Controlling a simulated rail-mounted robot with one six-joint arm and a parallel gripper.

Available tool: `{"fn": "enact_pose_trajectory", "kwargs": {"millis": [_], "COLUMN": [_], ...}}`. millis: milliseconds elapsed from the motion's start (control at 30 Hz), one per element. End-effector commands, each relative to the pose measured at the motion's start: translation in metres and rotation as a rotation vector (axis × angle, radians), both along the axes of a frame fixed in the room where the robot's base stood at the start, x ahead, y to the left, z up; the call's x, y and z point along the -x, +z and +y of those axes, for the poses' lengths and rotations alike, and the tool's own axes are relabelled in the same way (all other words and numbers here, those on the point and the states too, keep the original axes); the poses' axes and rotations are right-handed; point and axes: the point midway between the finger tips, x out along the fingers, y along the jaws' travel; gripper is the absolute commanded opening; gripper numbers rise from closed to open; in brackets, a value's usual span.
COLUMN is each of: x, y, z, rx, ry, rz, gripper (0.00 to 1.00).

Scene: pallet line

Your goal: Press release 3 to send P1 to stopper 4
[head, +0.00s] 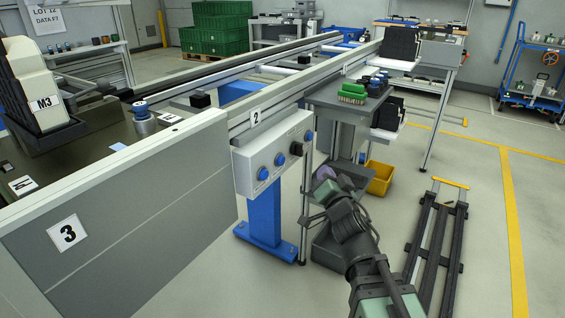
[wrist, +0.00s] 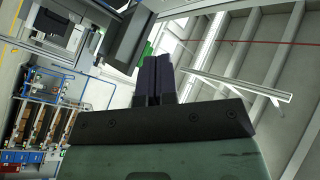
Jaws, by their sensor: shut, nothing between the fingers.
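A light grey button box (head: 243,178) hangs on the conveyor's side above a blue post, near the "2" sign (head: 256,117). Blue round buttons sit on its face: a left one (head: 262,173), a middle one (head: 280,160) and a right one (head: 309,137). No button numbers are readable. My gripper (head: 325,172) is right of the box and apart from it. Its dark fingers are shut and empty, as the wrist view (wrist: 158,78) also shows. No P1 label or stopper 4 can be made out. A "3" sign (head: 68,233) is on the front left panel.
A light housing marked M3 (head: 40,85) stands at the left. A small table (head: 335,102) with a green brush is behind my gripper. A yellow bin (head: 380,178) and a dark rail frame (head: 437,235) stand on the floor. Floor at the right is mostly clear.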

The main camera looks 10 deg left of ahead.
Motion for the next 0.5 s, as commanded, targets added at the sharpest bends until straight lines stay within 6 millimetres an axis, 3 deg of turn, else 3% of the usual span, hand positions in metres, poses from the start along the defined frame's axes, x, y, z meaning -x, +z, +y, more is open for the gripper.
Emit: {"fn": "enact_pose_trajectory", "kwargs": {"millis": [167, 500], "x": [-0.006, -0.028], "y": [0.0, 0.0], "z": [0.01, 0.054], "rx": [0.0, -0.001], "ry": [0.0, 0.001], "rz": [0.0, 0.002], "gripper": [0.0, 0.0]}}
